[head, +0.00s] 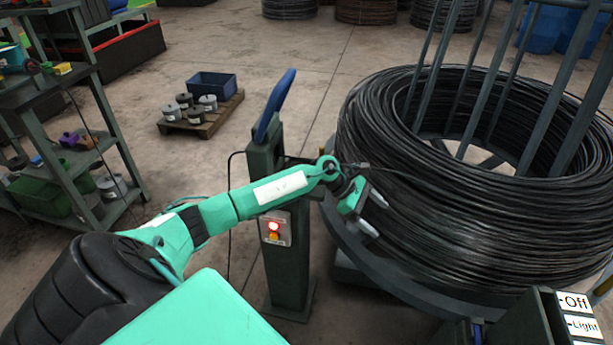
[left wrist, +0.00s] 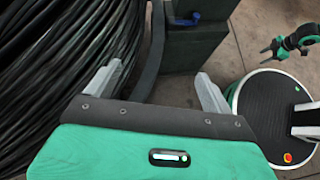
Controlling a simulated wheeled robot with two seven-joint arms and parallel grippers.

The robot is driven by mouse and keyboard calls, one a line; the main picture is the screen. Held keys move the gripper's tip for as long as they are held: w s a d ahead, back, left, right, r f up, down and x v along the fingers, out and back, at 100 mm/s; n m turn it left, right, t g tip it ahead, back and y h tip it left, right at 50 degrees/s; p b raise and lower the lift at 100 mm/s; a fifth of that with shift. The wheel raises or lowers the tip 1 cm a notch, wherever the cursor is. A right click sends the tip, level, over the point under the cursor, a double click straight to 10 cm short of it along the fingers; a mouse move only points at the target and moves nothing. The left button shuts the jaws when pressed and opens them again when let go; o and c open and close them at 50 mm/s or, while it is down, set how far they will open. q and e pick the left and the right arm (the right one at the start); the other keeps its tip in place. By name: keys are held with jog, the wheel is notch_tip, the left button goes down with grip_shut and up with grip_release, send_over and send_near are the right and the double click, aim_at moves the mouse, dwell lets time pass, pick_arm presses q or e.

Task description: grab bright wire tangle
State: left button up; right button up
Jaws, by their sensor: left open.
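A large coil of dark wire (head: 440,215) sits on a drum at the right of the head view and fills the left of the left wrist view (left wrist: 60,80). A small greyish bit of wire (head: 362,165) shows at the coil's left edge, just above my gripper; I cannot tell whether it is the bright wire tangle. My left gripper (head: 372,212) is open beside the coil's left side. My right gripper (left wrist: 269,48) shows small at the right of the left wrist view, far from the coil.
A dark post (head: 290,270) with a lit button box (head: 275,229) stands below my left forearm. The drum's grey bars (head: 490,75) rise inside the coil. A shelf (head: 70,130) stands at left. A pallet (head: 200,118) with spools and a blue bin lies on open floor.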

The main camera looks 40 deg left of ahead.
pick_arm(q)
jog(key=s+a+r+m+y+b, duration=0.1)
jog(key=a+r+m+y, duration=0.2)
jog(key=a, duration=0.4)
jog(key=s+a+r+m+g+y+b, duration=0.1)
jog(key=a+r+m+y, duration=0.3)
jog(key=a+r+y, duration=0.1)
jog(key=s+a+r+m+g+y, duration=0.1)
jog(key=s+a+r+m+y, duration=0.1)
jog(key=a, duration=0.8)
notch_tip(320, 180, up, 3)
jog(key=shift+r+m+y+b, duration=0.2)
jog(key=shift+m+y+b, duration=0.35)
jog(key=shift+y, duration=0.75)
jog(key=x, duration=0.6)
jog(key=shift+p, duration=0.3)
jog(key=x, duration=0.5)
jog(key=shift+w+d+p, duration=0.25)
jog(key=shift+d+p, duration=0.05)
jog(key=shift+d, duration=0.05)
jog(key=shift+a+f, duration=0.1)
jog(key=shift+f, duration=0.05)
jog(key=c, duration=1.1)
pick_arm(e)
jog(key=shift+w+a+r, duration=0.1)
jog(key=shift+w+r, duration=0.25)
jog(key=shift+w, duration=0.25)
jog(key=shift+w+a+r, duration=0.1)
jog(key=shift+w+r, duration=0.25)
jog(key=shift+w, duration=0.2)
